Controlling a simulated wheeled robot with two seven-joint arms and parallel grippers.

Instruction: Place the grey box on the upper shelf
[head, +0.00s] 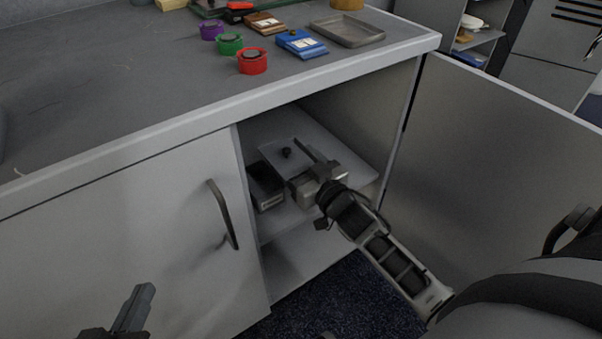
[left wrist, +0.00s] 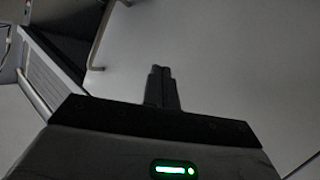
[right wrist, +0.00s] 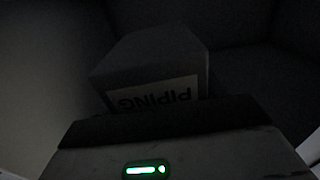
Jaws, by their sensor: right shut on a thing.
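In the right wrist view the box (right wrist: 150,58) fills the middle, with a label reading "PIPING" upside down. The view is dark and its underside is hidden, so I cannot tell whether it rests on the shelf. My left gripper (head: 138,305) is shut and empty before the closed door; its fingers (left wrist: 162,85) lie together.
A dark box (head: 266,187) stands on the shelf just left of the grey box. The closed left door (head: 130,235) and open right door (head: 490,165) flank the opening. The tabletop (head: 110,85) above holds coloured pots, a blue item and a grey tray (head: 347,31).

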